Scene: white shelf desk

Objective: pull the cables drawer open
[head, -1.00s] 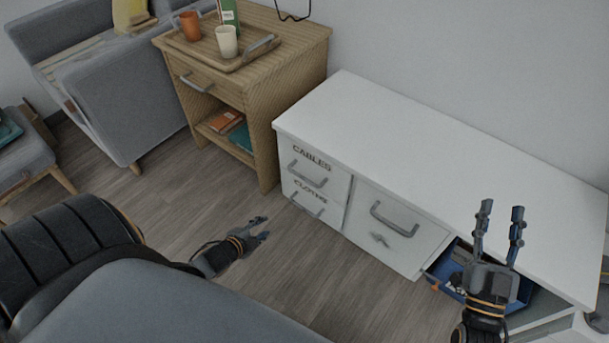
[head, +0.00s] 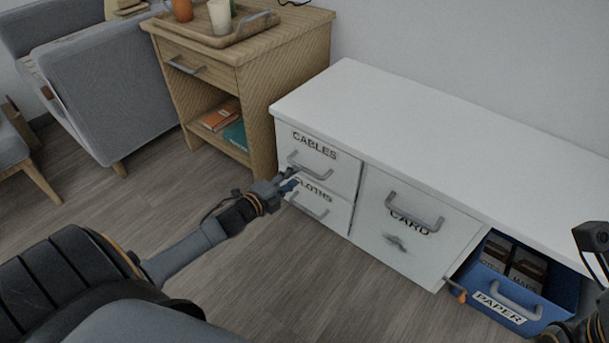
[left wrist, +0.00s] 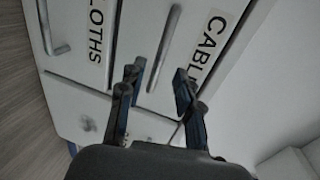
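The cables drawer (head: 330,170) is the upper left drawer of the white desk, shut, with a "CABLES" label and a grey bar handle (head: 308,166). In the left wrist view its handle (left wrist: 165,48) runs between the lines of my fingers. My left gripper (head: 288,180) is just in front of the drawer, near the handle's lower side; it is open and empty in the left wrist view (left wrist: 158,76). I cannot tell whether a finger touches the handle. My right gripper (head: 592,250) is cut off at the right edge, so its fingers are unclear.
The cloths drawer (head: 335,212) is shut below. The card drawer (head: 450,240) to the right is shut. The blue paper drawer (head: 560,290) stands open with boxes inside. A wooden cabinet (head: 290,50) with a tray (head: 245,35) stands left of the desk. The floor in front is clear.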

